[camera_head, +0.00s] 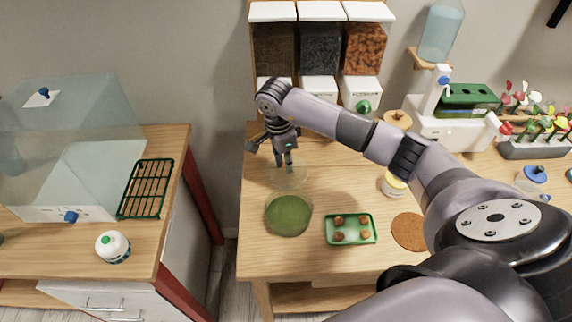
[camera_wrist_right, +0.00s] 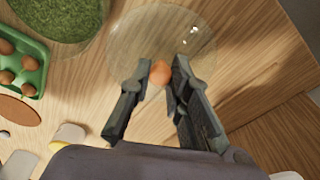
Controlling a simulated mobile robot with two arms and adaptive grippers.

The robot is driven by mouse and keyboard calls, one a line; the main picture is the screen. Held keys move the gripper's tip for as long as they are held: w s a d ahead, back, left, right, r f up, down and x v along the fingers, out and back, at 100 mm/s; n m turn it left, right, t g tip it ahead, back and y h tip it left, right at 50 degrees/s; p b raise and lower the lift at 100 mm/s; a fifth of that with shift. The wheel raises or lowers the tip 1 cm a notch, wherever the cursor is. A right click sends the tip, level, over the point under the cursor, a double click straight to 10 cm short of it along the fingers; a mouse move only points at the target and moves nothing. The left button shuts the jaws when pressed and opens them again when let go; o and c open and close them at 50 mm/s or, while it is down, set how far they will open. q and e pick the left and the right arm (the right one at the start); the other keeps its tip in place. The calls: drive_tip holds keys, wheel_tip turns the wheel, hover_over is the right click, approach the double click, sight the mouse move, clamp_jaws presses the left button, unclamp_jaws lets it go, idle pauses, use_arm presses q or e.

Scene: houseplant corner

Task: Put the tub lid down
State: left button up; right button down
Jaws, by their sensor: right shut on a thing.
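The tub lid is a clear, round, see-through disc (camera_head: 290,180) with a small orange-brown knob (camera_wrist_right: 160,72). My right gripper (camera_head: 284,163) is shut on the knob, with one finger on each side; it also shows in the right wrist view (camera_wrist_right: 162,76). The lid is level or nearly so, just behind the round tub (camera_head: 288,215) with green contents, over bare wood. I cannot tell whether it touches the table. The tub's edge also shows in the wrist view (camera_wrist_right: 58,18). My left gripper is out of view.
A green tray (camera_head: 351,240) with several brown balls and a cork mat (camera_head: 409,231) lie right of the tub. A small yellow-banded jar (camera_head: 394,186) stands behind them. Dispensers (camera_head: 318,50) stand at the back. The wooden table (camera_head: 255,240) is clear at its left edge.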

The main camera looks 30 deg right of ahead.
drive_tip(key=shift+f, duration=1.5)
drive_tip(key=c, duration=1.5)
unclamp_jaws()
drive_tip(key=shift+r, duration=0.1)
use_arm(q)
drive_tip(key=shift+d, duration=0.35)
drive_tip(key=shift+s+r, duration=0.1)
